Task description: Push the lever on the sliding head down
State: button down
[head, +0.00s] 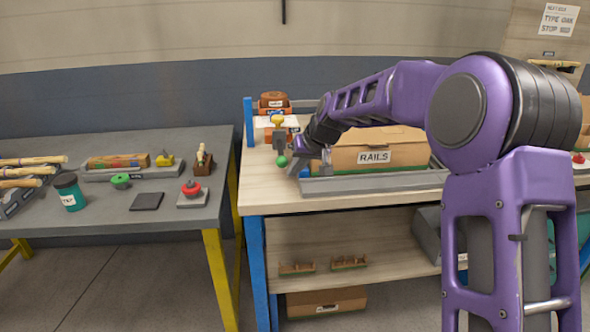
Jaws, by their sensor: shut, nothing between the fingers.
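A small dark grey upright part with a yellow knob (277,119) on top and a green ball (282,161) at its lower end stands near the left end of the wooden bench. The green ball looks like the end of the lever, and the grey part (279,143) looks like the sliding head; both are small here. My gripper (296,168) is shut and empty, pointing down just right of the green ball. I cannot tell whether it touches the ball. My gripper and forearm hide part of what lies behind them.
A long grey rail (375,183) runs along the bench front. A cardboard box marked RAILS (374,157) stands behind it. A blue post (249,122) rises at the bench's left corner. The grey table (100,215) at left holds a red button (192,188) and a teal cup (69,191).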

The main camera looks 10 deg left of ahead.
jog(key=shift+r, duration=0.1)
jog(key=shift+r+p, duration=0.55)
jog(key=shift+r, duration=0.15)
